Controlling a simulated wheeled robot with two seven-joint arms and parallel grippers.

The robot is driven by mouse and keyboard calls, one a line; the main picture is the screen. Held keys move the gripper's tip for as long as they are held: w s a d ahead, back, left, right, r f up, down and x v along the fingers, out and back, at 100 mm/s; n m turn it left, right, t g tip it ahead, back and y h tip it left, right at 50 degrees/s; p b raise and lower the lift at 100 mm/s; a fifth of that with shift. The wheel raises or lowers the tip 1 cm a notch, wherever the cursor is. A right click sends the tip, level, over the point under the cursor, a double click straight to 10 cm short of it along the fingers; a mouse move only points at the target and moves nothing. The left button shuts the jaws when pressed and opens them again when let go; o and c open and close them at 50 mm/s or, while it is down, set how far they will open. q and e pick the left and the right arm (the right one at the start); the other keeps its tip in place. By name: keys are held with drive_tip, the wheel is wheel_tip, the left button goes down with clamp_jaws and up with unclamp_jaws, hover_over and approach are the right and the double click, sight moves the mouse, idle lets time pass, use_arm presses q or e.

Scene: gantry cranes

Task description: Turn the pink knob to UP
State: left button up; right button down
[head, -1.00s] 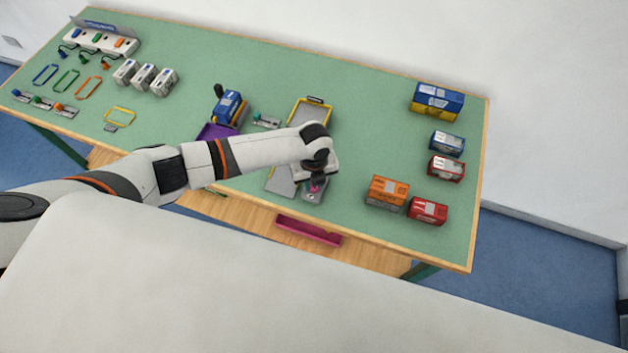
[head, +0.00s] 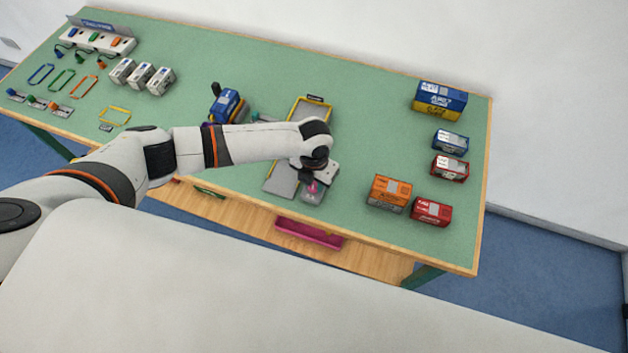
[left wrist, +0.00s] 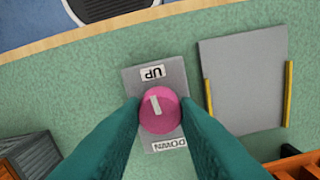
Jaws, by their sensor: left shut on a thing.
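The pink knob (left wrist: 160,110) sits on a grey plate (left wrist: 137,86) with an UP label (left wrist: 152,73) at one end and a DOWN label (left wrist: 170,144) at the other. The knob's white mark points roughly toward UP, tilted slightly left of it in the left wrist view. My left gripper (left wrist: 161,112) is shut on the knob, one teal finger on each side. In the head view, my left gripper (head: 314,180) is over the knob plate (head: 311,195) near the table's front edge and hides part of it. My right gripper is not in view.
A grey panel with yellow side rails (left wrist: 243,80) lies beside the knob plate. An orange box (head: 389,192) and a red box (head: 431,211) stand to the right. A blue device (head: 226,105) stands to the left. A pink tray (head: 309,232) is below the table edge.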

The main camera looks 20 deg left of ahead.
sight(314, 184)
use_arm(q)
drive_tip(key=shift+m, duration=0.7)
drive_tip(key=o, duration=1)
drive_tip(key=shift+c, duration=0.2)
drive_tip(key=shift+r, duration=0.1)
wheel_tip(314, 184, up, 12)
drive_tip(key=b, duration=0.2)
